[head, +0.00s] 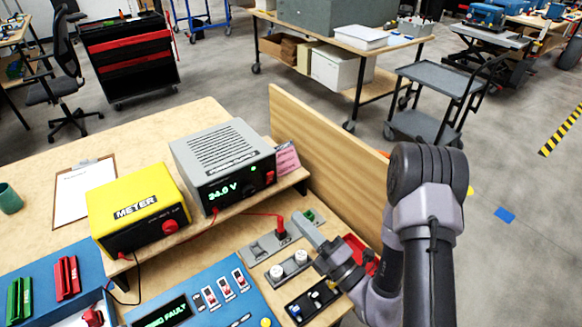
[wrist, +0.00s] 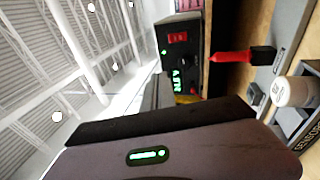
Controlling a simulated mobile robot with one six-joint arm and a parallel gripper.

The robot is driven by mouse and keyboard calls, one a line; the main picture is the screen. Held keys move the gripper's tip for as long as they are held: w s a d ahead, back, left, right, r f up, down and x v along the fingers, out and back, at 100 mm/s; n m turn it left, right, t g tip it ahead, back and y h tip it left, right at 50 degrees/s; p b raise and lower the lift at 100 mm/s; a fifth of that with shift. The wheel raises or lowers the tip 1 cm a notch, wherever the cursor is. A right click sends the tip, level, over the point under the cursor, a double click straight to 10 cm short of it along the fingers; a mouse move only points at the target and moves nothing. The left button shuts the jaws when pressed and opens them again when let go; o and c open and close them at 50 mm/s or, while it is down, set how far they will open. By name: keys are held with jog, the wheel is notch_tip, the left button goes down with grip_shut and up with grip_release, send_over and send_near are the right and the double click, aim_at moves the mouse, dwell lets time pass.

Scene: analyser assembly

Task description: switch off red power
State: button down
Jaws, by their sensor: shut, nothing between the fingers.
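The grey power supply (head: 222,163) stands on the raised shelf of the bench, its green display reading 24.0 V. A small red switch (head: 269,177) is on the right of its front face, near a lit green lamp. In the wrist view the power supply (wrist: 184,60) appears turned on its side, with the red switch (wrist: 178,38) facing me. My gripper (head: 304,225) is shut and empty, to the right of and below the switch, apart from it. In the wrist view a dark housing with a green light fills the bottom; fingertips are not clearly visible there.
A red plug (head: 281,232) with a cable sits in a grey strip beside my gripper. The yellow meter (head: 137,211) stands left of the power supply. A wooden panel (head: 330,165) rises behind on the right. White round caps (head: 289,265) and a blue panel (head: 215,300) lie in front.

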aim_at(272, 175)
jog(key=d+f+m+h, duration=0.1)
jog(key=w+d+f+m+t+h, duration=0.1)
jog(key=f, duration=0.1)
jog(key=shift+w+d, duration=0.15)
jog(key=shift+d, duration=0.05)
jog(key=shift+a+r, duration=0.1)
jog(key=p+x, duration=0.2)
jog(key=x, duration=1.2)
jog(key=shift+w, duration=0.1)
jog(key=shift+p, duration=0.35)
